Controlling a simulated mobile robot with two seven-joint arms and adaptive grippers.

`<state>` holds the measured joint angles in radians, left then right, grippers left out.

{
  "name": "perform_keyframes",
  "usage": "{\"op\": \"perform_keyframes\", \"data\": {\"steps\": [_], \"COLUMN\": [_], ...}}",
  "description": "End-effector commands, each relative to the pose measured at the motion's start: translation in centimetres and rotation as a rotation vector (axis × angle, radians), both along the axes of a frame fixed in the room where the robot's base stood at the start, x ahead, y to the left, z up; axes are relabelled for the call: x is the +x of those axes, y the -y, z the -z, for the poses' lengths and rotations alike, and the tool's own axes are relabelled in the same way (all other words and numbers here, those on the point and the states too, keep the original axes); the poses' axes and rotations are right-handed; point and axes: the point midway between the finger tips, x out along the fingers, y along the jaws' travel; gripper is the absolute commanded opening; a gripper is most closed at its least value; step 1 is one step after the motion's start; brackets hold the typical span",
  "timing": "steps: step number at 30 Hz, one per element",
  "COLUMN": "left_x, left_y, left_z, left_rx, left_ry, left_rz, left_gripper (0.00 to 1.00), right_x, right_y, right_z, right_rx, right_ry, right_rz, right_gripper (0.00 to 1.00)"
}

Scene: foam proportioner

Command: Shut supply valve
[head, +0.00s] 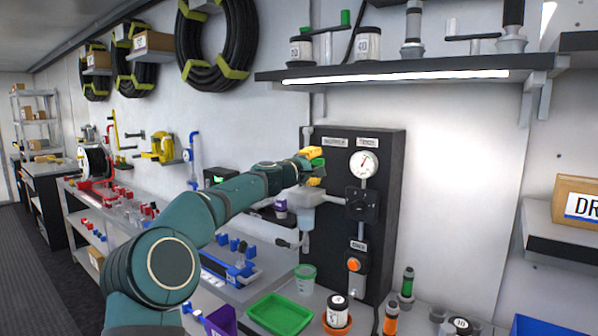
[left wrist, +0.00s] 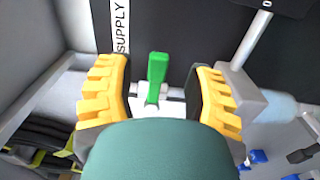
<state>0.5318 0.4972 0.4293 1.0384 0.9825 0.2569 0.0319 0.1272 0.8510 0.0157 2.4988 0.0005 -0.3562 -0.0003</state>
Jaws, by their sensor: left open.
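The supply valve has a green lever handle (left wrist: 157,78) on a pale body, under the white SUPPLY label (left wrist: 122,28) in the left wrist view. In the head view a small part of the green handle (head: 318,162) shows at the left edge of the black panel (head: 385,210). My left gripper (head: 314,168) is at the handle, with yellow fingers open. In the left wrist view my left gripper (left wrist: 160,88) has one finger on each side of the handle, with visible gaps on both sides. The valve body is partly hidden by my gripper. My right gripper is not in view.
A round gauge (head: 364,163) and an orange button (head: 353,264) are on the panel. A translucent vessel (head: 305,205) hangs close below my gripper. A lit shelf (head: 410,72) juts out above. A green tray (head: 281,314) and several bottles stand on the bench below.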

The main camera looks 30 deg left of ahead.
Motion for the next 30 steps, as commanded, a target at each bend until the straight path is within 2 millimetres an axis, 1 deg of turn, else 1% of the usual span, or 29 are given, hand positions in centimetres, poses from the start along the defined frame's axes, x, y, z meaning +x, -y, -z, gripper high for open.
{"op": "perform_keyframes", "data": {"steps": [1,6,15,18,24,30], "left_x": [-0.8,-2.9,-6.1,-6.9,-7.8,-8.0], "left_y": [-0.3,-0.4,-0.6,-0.6,-0.5,-0.5], "left_z": [0.0,0.0,0.0,0.0,0.1,0.0], "left_rx": [-0.002,0.001,0.003,0.001,0.003,0.003], "left_ry": [-0.002,-0.002,-0.003,-0.002,-0.002,-0.001], "left_rz": [-0.004,-0.003,-0.003,-0.002,0.0,0.001], "left_gripper": [0.53,0.53,0.53,0.53,0.53,0.53], "right_x": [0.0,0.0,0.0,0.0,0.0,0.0], "right_y": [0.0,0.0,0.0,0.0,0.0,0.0], "right_z": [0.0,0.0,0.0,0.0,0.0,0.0], "right_rx": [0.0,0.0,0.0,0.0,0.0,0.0], "right_ry": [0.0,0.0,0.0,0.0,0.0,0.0], "right_rz": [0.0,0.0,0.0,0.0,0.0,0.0], "right_gripper": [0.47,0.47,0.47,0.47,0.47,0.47]}}
